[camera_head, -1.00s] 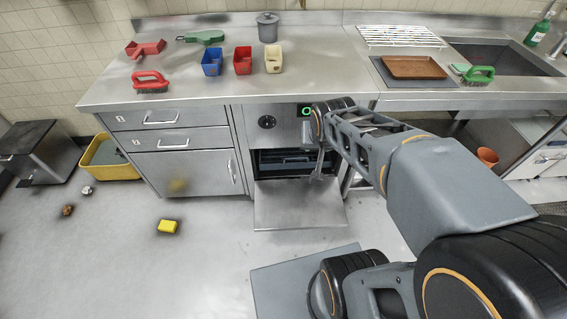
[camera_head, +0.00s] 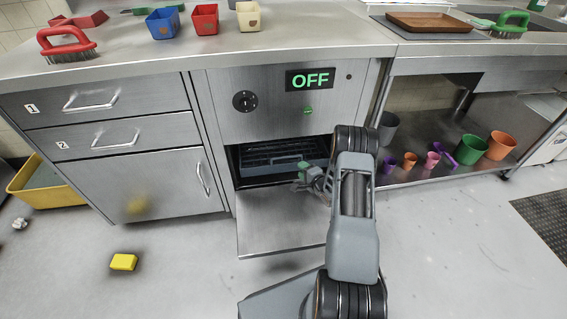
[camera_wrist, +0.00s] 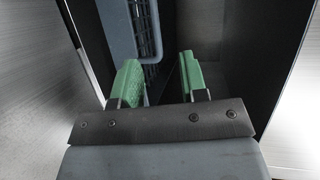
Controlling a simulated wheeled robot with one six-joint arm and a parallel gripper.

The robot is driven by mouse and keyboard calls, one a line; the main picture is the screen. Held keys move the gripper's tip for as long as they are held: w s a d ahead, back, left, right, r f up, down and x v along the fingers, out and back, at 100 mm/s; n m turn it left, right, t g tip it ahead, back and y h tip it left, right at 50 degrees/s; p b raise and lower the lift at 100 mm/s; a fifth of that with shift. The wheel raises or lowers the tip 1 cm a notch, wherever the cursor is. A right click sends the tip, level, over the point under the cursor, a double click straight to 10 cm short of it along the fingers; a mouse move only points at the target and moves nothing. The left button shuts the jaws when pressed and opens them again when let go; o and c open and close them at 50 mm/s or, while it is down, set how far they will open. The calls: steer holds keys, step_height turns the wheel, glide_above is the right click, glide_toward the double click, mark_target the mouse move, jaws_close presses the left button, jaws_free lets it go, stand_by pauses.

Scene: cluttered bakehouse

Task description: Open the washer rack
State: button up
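The washer (camera_head: 285,120) is under the counter, its door (camera_head: 285,222) folded down and its display reading OFF. The blue-grey washer rack (camera_head: 262,167) sits inside the dark opening, behind the lowered door. My gripper (camera_head: 304,173) is at the right part of the opening, close to the rack's front. In the wrist view my two green fingertips (camera_wrist: 160,75) are apart. The rack's rim (camera_wrist: 118,30) runs behind the left finger, and its slatted part shows in the gap. I cannot tell whether a finger touches it.
Drawers and a cupboard (camera_head: 128,185) stand left of the washer. A shelf at right holds several cups, including a green cup (camera_head: 470,149). A yellow sponge (camera_head: 123,262) lies on the floor at left. The floor before the cupboard is mostly clear.

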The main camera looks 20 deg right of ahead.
mark_target(286, 157)
steer(key=shift+m, duration=0.3)
steer(key=shift+f+b+x, duration=0.15)
steer(key=shift+b+x, duration=0.75)
steer(key=shift+x, duration=1.4)
steer(key=shift+f+b+x, duration=0.2)
steer(key=shift+b+x, duration=0.75)
steer(key=shift+x, duration=1.35)
steer(key=shift+f+b+x, duration=0.15)
steer(key=shift+b+x, duration=0.75)
steer(key=shift+x, duration=1.4)
steer(key=shift+s, duration=0.1)
steer(key=shift+c, duration=0.2)
jaws_close()
